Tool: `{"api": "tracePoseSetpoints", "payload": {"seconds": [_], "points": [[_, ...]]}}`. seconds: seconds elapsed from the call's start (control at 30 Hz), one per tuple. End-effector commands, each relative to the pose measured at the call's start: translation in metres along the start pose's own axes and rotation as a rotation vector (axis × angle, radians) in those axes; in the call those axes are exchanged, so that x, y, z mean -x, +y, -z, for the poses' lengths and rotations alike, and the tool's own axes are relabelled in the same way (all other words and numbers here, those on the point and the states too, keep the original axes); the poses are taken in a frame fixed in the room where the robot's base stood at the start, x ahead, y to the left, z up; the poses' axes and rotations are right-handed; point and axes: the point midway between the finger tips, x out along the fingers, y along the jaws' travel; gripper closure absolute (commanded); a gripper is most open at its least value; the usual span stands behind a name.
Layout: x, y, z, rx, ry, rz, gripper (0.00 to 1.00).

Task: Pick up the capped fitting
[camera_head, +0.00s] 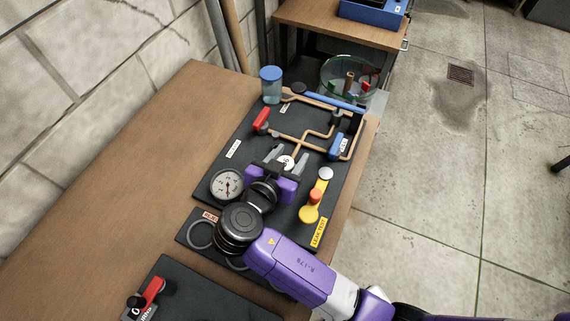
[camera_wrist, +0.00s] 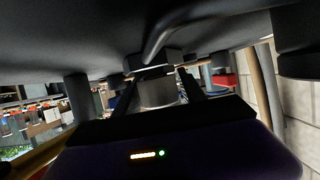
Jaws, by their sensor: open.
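A pale round cap top with a dark mark (camera_head: 286,163) shows at the lower end of a copper pipe on the black board; I take it for the capped fitting. In the wrist view, a short grey cylinder (camera_wrist: 157,93) with a dark hex collar shows between the fingers. The wrist picture appears upside down, with the board at its top. My gripper (camera_head: 288,158) is purple with grey fingers, low over the board. It is open, with one finger on each side of the fitting. Whether either finger touches it, I cannot tell.
A glass bowl (camera_head: 350,76) stands beyond. The wooden bench is clear at left.

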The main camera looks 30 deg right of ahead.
Motion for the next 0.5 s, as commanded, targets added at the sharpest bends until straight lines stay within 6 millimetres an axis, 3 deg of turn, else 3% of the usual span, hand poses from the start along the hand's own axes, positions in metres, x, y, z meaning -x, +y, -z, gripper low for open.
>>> {"api": "tracePoseSetpoints", "payload": {"seconds": [0.13,0.4,0.5], "points": [[0.0,0.0,-0.0003,0.0,0.0,0.0,0.52],[0.0004,-0.0001,-0.0002,0.0,0.0,0.001,1.0],[0.0005,-0.0002,0.0,0.0,0.0,0.001,1.0]]}}
